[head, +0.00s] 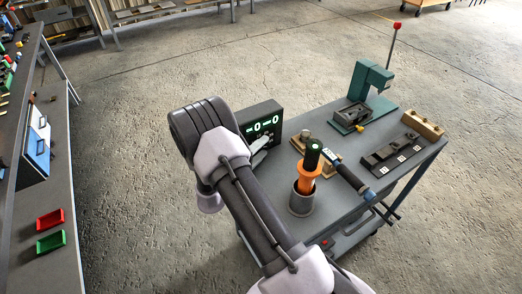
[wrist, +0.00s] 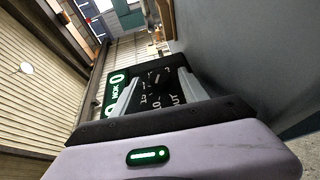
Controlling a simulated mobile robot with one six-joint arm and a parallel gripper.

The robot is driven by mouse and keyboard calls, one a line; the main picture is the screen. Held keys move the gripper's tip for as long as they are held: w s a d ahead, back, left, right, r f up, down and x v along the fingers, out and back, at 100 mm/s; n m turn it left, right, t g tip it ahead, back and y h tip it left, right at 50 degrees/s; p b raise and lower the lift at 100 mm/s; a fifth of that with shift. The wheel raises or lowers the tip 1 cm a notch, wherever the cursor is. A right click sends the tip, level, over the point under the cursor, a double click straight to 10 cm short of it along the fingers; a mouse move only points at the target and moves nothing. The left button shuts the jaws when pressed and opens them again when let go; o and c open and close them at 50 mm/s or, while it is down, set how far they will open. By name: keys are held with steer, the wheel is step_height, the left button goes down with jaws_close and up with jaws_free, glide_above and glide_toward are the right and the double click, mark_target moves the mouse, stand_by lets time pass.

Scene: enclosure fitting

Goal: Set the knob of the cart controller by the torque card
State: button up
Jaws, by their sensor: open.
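The cart controller (head: 262,116) is a dark box with a lit green display, standing at the cart's left end. My gripper (head: 262,145) is open and in front of the controller's face. In the wrist view my gripper (wrist: 155,88) frames the knob area; I cannot tell whether a finger touches the knob. I cannot make out a torque card in either view.
The grey cart (head: 340,215) also carries an orange-and-black tool (head: 308,170) in a grey cup, a green press (head: 368,90), a dark fixture (head: 395,155) and a wooden block (head: 422,124). A bench with red (head: 49,220) and green (head: 50,242) trays stands at left. Open floor lies between.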

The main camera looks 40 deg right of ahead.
jaws_close()
steer(key=shift+r+p, duration=0.15)
steer(key=shift+p, duration=0.2)
steer(key=shift+r+y+p, duration=0.3)
steer(key=shift+y+p, duration=0.2)
steer(key=shift+p, duration=0.45)
steer(key=y+p, duration=0.1)
steer(key=p, duration=0.1)
steer(key=m+y+p, duration=0.1)
steer(key=p, duration=0.1)
steer(key=shift+d+r+g, duration=0.1)
steer(key=shift+r+g, duration=0.2)
steer(key=shift+r, duration=0.1)
steer(key=y+p, duration=0.1)
steer(key=p, duration=0.1)
steer(key=m+y+p, duration=0.1)
steer(key=p, duration=0.2)
steer(key=shift+d+r+y, duration=0.15)
steer(key=shift+d+y, duration=0.05)
steer(key=shift+y, duration=0.2)
steer(key=y+p, duration=0.2)
steer(key=shift+d+m+g+p, duration=0.1)
steer(key=shift+m+g+p, duration=0.2)
steer(key=shift+p, duration=0.1)
steer(key=shift+y, duration=0.3)
